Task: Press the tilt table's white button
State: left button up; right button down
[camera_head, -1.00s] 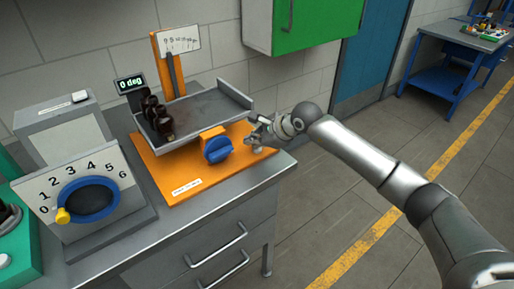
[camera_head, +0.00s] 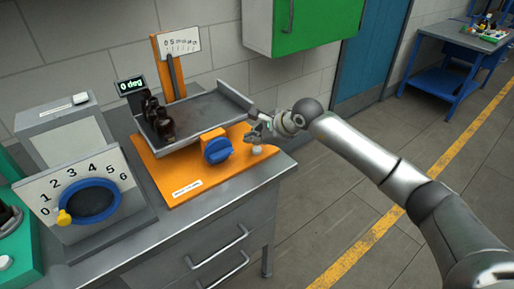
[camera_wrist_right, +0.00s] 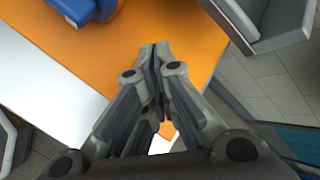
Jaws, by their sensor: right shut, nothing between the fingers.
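The tilt table has an orange base (camera_head: 172,190), a grey tray (camera_head: 205,112) and a blue knob (camera_head: 217,151). Its small display (camera_head: 130,86) reads 0 deg. The white button (camera_head: 257,150) is at the base's right front corner. My right gripper (camera_head: 252,137) is shut and empty, just above and behind the button in the head view; I see no clear contact. In the right wrist view its closed fingertips (camera_wrist_right: 160,48) are over the orange base (camera_wrist_right: 175,40). A white patch shows low behind the fingers there; I cannot tell what it is. My left gripper is not in view.
Several dark amber bottles (camera_head: 158,120) stand at the tray's left end. A dial box with a blue ring and yellow pointer (camera_head: 64,217) stands at the left of the grey bench (camera_head: 215,205). A green cabinet (camera_head: 300,22) hangs on the wall.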

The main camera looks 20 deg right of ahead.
aim_at(255, 150)
jog(key=shift+r+p, duration=1.2)
jog(key=shift+r, duration=1.35)
